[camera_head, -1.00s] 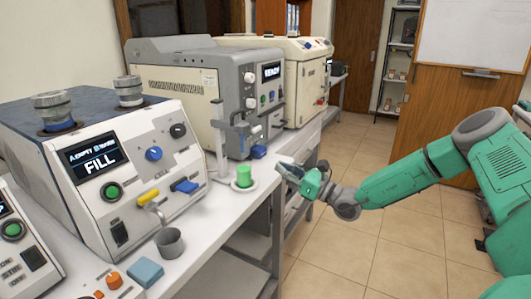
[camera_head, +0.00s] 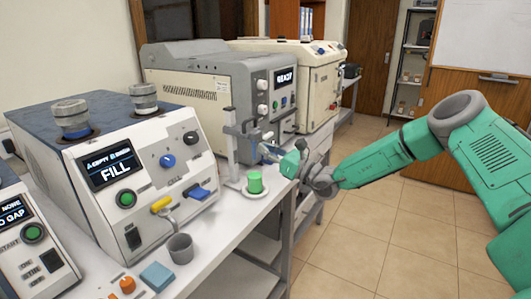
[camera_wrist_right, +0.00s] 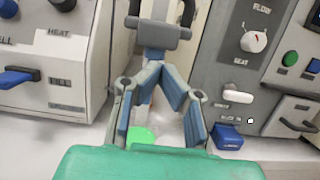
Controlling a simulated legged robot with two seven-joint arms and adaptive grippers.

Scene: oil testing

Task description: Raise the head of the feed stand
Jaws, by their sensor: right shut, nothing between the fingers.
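The feed stand (camera_head: 231,145) is a light grey post on the white bench, in front of the grey READY machine. Its grey head (camera_head: 242,129) sticks out to the right, high on the post. A green cylinder (camera_head: 255,182) stands on a round white dish (camera_head: 254,193) beside the post's foot. My right gripper (camera_head: 263,149) is just right of the head, above the green cylinder. In the right wrist view my gripper's fingers (camera_wrist_right: 155,66) are closed together, empty, just below the dark grey head (camera_wrist_right: 157,34). Contact cannot be told. My left gripper is out of view.
The FILL machine (camera_head: 120,170) stands left of the stand, with a grey cup (camera_head: 180,248) and a blue block (camera_head: 157,276) before it. The READY machine (camera_head: 205,85) is close behind. Free floor (camera_head: 400,230) lies right of the bench.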

